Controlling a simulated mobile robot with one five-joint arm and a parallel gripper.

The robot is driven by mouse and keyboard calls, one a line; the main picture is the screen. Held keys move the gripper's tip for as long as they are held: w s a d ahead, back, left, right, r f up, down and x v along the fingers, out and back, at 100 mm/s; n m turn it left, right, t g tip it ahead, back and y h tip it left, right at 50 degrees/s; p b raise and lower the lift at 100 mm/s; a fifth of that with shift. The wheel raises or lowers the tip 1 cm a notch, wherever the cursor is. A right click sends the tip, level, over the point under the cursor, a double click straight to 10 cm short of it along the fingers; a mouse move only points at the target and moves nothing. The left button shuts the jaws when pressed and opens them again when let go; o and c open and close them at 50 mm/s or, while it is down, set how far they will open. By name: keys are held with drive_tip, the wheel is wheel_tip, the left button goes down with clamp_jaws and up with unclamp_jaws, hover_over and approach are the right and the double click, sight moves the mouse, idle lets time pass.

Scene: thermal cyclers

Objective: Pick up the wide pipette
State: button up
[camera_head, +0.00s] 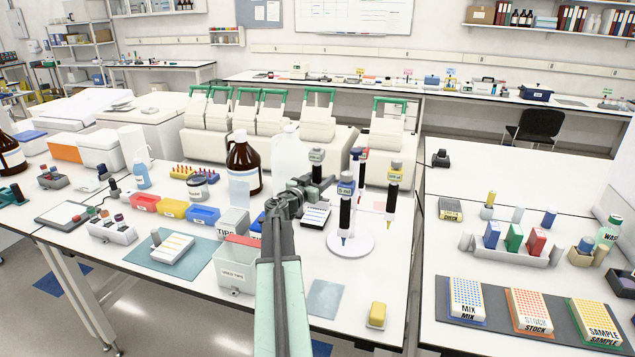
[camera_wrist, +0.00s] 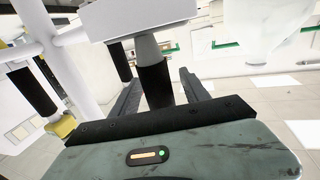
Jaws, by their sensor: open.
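Several pipettes hang upright on a white round stand (camera_head: 351,242), with blue, red, yellow and grey tops. The grey-topped pipette (camera_head: 316,156) is at the left of the stand; its label is too small to read, and I cannot tell by name which is the wide one. My gripper (camera_head: 318,187) is open at this grey-topped pipette. In the wrist view a pipette's black grip (camera_wrist: 154,78) stands between my two spread fingers (camera_wrist: 160,92), apart from the right one. Its lower part is hidden behind my gripper.
The stand's post (camera_wrist: 72,35) and another pipette (camera_wrist: 34,92) are close at left in the wrist view. A brown bottle (camera_head: 243,165) and a clear jug (camera_head: 288,155) stand behind my arm. A tips box (camera_head: 236,270) is at left.

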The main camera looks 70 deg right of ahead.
drive_tip(key=shift+d, duration=0.3)
drive_tip(key=shift+a, duration=0.1)
drive_tip(key=c, duration=0.9)
drive_tip(key=shift+o, duration=0.2)
wheel_tip(320, 180, up, 10)
drive_tip(key=p, duration=1)
drive_tip(key=shift+r, duration=0.1)
wheel_tip(320, 180, up, 3)
drive_tip(key=p, duration=0.3)
drive_tip(key=shift+r, duration=0.15)
